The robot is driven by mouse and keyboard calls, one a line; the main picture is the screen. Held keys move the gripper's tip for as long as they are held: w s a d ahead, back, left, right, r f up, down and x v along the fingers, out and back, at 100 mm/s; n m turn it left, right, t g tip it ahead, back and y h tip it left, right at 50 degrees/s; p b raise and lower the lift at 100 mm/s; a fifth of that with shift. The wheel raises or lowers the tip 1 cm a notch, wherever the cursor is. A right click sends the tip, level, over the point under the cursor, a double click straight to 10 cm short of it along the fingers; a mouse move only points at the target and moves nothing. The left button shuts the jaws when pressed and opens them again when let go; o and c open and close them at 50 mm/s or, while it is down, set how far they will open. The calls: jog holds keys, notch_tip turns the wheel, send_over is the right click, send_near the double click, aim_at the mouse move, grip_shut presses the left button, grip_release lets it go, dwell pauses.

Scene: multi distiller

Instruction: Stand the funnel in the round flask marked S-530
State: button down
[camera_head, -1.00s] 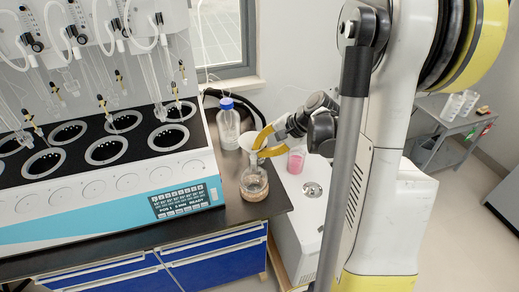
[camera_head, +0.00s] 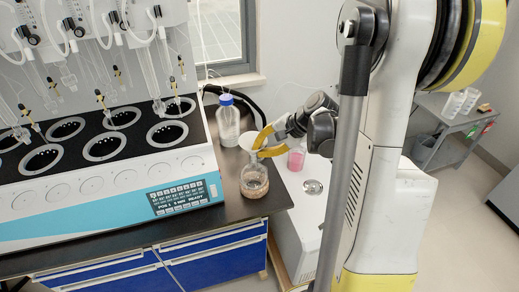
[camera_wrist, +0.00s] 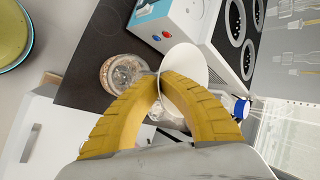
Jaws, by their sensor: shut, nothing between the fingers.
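The white funnel (camera_head: 248,139) shows just above the round flask (camera_head: 254,182), at the flask's neck in the head view. The flask is clear glass with brownish contents; no marking on it is readable. In the wrist view the funnel's white cone (camera_wrist: 187,64) is beside and partly behind my yellow fingertips, and the flask (camera_wrist: 118,72) is left of it. My gripper (camera_wrist: 158,80) is shut, its fingertips meeting close against the funnel. It also shows in the head view (camera_head: 258,144). I cannot tell whether the funnel's stem is inside the flask's neck.
A blue-capped bottle (camera_head: 228,125) stands behind the funnel. A beaker of pink liquid (camera_head: 296,159) is to the right, behind the arm. The distiller (camera_head: 110,190) fills the left of the dark bench (camera_head: 245,208). The bench edge is close in front of the flask.

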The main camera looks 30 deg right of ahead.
jog(key=c, duration=1.5)
grip_release()
jog(key=shift+c, duration=0.2)
jog(key=v, duration=1.2)
